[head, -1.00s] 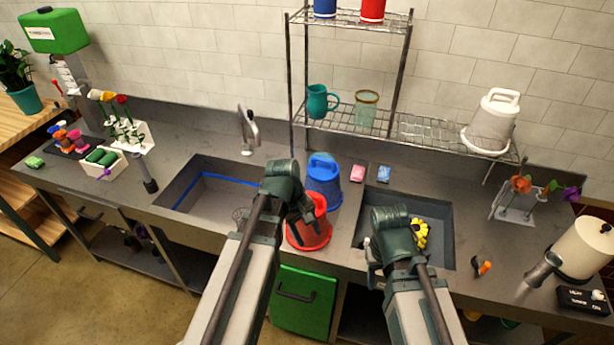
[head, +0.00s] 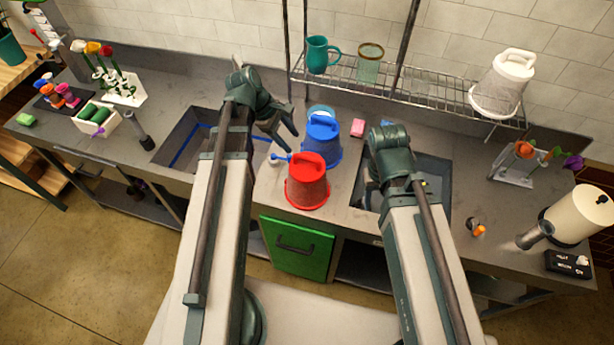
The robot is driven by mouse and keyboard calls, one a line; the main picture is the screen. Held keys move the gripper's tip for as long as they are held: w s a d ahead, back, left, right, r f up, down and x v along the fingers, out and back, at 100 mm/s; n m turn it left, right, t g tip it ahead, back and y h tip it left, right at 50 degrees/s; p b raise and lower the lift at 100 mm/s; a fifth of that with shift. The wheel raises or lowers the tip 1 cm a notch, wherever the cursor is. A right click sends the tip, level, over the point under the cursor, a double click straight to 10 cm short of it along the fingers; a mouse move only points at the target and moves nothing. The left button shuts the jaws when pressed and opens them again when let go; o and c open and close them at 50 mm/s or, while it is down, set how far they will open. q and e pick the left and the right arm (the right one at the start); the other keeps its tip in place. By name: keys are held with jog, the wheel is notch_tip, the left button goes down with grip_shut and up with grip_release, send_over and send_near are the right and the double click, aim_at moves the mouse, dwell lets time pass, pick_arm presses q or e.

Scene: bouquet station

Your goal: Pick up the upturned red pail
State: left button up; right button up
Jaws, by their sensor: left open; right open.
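The upturned red pail (head: 307,187) stands on the counter between the two sinks, near the front edge, its wide rim down and a handle on top. My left gripper (head: 288,135) is open and empty, up and to the left of the red pail, apart from it in the picture. My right gripper (head: 374,190) is over the right sink, to the right of the red pail; its fingers are mostly hidden behind its own wrist. Nothing shows held in either gripper.
An upturned blue pail (head: 322,142) stands just behind the red one. A pink sponge (head: 358,128) lies behind to the right. The left sink (head: 188,140) and right sink (head: 437,190) flank the pails. A wire shelf (head: 425,100) with a white pail (head: 503,84) stands at the back.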

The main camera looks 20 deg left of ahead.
aim_at(304, 157)
pick_arm(q)
jog(key=b+x, duration=0.4)
jog(key=x, duration=0.1)
jog(key=shift+f, duration=0.45)
jog(key=shift+w+d+f+b, duration=0.1)
jog(key=shift+d+f+b, duration=0.1)
jog(key=shift+b, duration=0.15)
jog(key=shift+r, duration=0.1)
jog(key=shift+d, duration=0.1)
jog(key=b+x, duration=0.4)
jog(key=x, duration=0.1)
jog(key=shift+w+b, duration=0.1)
jog(key=shift+b, duration=0.3)
jog(key=shift+c, duration=0.3)
grip_shut()
